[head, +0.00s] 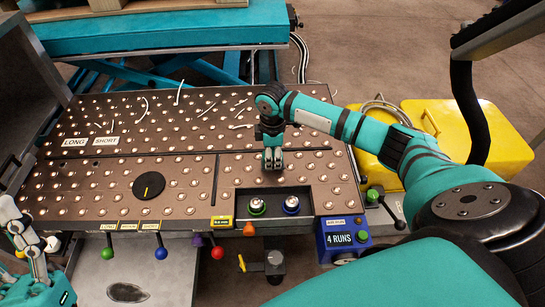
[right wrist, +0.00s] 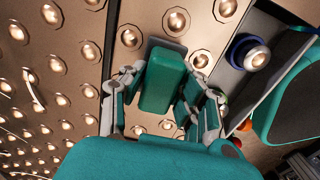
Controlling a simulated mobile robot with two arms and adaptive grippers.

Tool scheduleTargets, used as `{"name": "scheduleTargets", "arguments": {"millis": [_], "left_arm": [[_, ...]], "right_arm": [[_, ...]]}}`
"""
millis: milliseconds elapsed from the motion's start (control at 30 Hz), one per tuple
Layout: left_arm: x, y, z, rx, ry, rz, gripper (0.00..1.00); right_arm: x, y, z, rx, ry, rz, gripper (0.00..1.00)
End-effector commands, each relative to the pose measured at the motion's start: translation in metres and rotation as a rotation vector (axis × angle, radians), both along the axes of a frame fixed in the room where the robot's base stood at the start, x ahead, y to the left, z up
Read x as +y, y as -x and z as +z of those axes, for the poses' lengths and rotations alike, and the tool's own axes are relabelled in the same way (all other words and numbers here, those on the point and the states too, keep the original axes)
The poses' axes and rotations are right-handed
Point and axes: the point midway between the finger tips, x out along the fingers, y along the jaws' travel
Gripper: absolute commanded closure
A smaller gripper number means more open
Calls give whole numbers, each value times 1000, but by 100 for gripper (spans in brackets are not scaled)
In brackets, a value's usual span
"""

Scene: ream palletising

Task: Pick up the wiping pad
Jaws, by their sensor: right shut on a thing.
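The wiping pad, a teal block with a dark underside (right wrist: 162,80), sits between the fingers of my right gripper (right wrist: 163,92) in the right wrist view. The gripper is shut on it, just over the ball-studded table (head: 120,190). I cannot tell whether the pad touches the table. In the head view my right gripper (head: 272,158) points down behind the green and blue buttons, and the pad is mostly hidden there. My left gripper (head: 22,235) is at the lower left edge, beside the table. Its opening is unclear.
Several white strips, such as one (head: 143,110), lie on the table's back half. A black dial (head: 149,186), a green button (head: 257,207) and a blue button (head: 291,205) are near the front. Levers line the front edge. A yellow case (head: 470,130) stands at right.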

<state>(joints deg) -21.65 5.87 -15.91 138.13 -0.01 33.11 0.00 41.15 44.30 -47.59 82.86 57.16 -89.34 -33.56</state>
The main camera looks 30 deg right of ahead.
Motion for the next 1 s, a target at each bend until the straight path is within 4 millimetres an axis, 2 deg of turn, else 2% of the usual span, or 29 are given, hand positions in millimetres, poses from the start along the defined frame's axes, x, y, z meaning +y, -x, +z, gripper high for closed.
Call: {"name": "scheduleTargets", "arguments": {"millis": [267, 433, 600, 767, 1000], "left_arm": [[-5, -35, -21, 232, -70, 14, 60], [-8, -64, -55, 488, -145, 28, 60], [-5, -81, -103, 777, -225, 44, 60], [2, -82, -152, 1047, -295, 56, 60], [17, -59, -213, 1399, -379, 72, 60]], "right_arm": [[0, -1, 20, -1, 0, 0, 100], [2, 0, 39, -1, -2, 2, 100], [36, 17, 40, 2, -2, 4, 100], [67, 33, 43, 2, -2, 5, 100], [109, 54, 47, 2, -3, 3, 100]]}}
